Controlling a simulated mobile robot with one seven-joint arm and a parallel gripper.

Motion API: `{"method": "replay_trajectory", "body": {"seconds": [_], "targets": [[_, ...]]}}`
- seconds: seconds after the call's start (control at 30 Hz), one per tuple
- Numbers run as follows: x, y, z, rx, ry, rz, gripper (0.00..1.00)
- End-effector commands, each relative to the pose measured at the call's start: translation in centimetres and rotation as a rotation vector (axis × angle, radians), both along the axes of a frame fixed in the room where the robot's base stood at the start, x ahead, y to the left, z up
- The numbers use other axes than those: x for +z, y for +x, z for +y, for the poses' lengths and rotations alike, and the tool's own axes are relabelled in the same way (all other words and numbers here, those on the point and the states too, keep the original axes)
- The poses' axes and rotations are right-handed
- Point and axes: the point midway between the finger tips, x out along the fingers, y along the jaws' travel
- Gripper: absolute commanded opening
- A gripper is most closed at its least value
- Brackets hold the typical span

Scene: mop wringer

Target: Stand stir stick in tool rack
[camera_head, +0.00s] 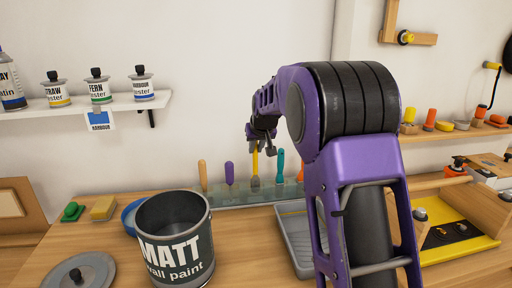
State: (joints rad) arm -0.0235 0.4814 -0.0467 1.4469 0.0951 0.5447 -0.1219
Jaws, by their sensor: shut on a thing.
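My gripper (262,144) is at the end of my purple arm, high over the back of the bench, and appears shut on the upper end of a thin yellow stick (255,163). I take this to be the stir stick. It hangs about upright, and its wider grey lower end is at the tool rack. The tool rack (237,197) is a low, greenish see-through holder along the wall. I cannot tell whether the stick's lower end is inside a slot or in front of it. A tan, a purple and a teal handle (280,163) stand along the rack.
A dark "MATT wall paint" can (178,245) stands open at front left, with a grey lid (80,272) beside it. A grey paint tray (293,238) lies partly behind my arm. A yellow tray (455,240) is at right. A shelf (75,109) with tester pots is at upper left.

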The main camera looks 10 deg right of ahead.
Motion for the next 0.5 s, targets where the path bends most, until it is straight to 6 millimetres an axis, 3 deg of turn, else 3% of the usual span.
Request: {"method": "replay_trajectory", "body": {"seconds": [0.5], "targets": [[-2.3,0.0,0.0,0.000,0.000,0.000,0.00]]}}
